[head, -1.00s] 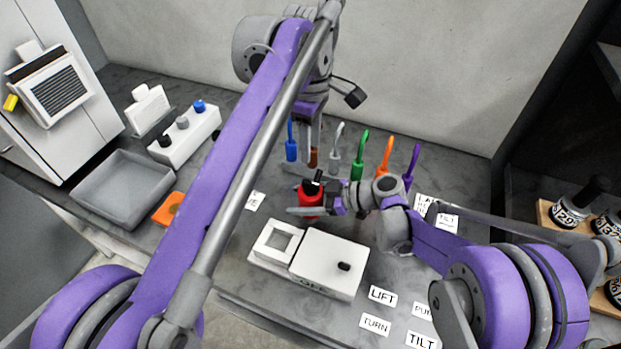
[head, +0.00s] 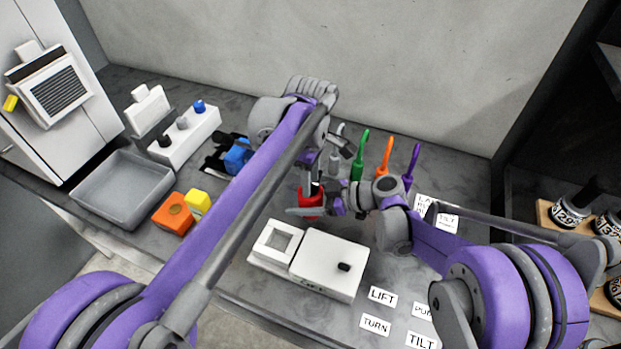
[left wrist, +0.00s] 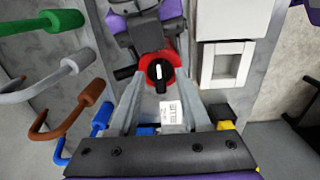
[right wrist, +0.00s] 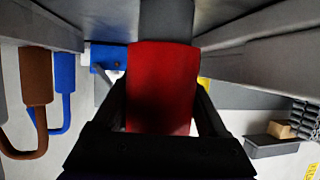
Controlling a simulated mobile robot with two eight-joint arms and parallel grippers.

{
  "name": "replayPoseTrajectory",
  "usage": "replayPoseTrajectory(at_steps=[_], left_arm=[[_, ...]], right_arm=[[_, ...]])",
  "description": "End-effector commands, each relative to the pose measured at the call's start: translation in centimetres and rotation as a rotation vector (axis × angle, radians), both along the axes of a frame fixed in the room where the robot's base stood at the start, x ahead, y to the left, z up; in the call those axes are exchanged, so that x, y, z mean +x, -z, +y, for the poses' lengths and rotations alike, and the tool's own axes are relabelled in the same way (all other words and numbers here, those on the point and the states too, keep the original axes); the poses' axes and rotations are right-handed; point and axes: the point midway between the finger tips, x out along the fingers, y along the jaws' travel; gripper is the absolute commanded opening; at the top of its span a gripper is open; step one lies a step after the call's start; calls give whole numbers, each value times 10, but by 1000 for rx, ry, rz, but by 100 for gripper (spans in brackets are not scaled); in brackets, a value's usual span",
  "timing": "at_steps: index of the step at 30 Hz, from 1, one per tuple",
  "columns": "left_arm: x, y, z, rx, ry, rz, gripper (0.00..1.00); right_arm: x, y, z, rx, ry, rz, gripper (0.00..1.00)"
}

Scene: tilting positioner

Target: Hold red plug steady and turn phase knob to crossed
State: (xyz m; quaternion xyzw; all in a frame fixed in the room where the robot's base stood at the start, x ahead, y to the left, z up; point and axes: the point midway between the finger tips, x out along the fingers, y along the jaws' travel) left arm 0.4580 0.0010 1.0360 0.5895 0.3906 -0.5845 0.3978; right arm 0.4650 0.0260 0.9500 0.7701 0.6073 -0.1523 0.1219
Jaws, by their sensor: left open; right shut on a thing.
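The red plug (head: 311,203) is upright near the middle of the bench, and its red body fills the middle of the right wrist view (right wrist: 163,85). My right gripper (head: 322,210) is shut on its body from the side. On its top is the round black phase knob (left wrist: 159,72) with a white pointer line, roughly vertical in the left wrist view. My left gripper (left wrist: 158,82) is open above the plug, one finger on each side of the knob. I cannot tell whether the fingers touch it. The knob's setting marks cannot be read.
A white box (head: 325,275) with a square frame (head: 264,258) stands in front of the plug. Green (head: 357,168), orange (head: 383,160) and purple (head: 410,165) hooked tools stand behind. A grey tray (head: 95,212) and an orange block (head: 170,222) lie at left.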

Motion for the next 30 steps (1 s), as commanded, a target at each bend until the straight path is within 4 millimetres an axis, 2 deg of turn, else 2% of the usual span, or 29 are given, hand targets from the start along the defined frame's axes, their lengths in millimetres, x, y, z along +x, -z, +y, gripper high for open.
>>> replayPoseTrajectory(at_steps=[1,9,22,30], left_arm=[[0,0,0,0,0,0,48],[0,0,0,0,0,0,0],[0,-1,0,0,17,0,0],[0,0,0,2,139,-1,0]], right_arm=[[0,0,0,1,0,0,4],[0,0,0,1,0,0,4],[0,0,0,0,0,0,4],[0,0,0,0,0,0,4]])
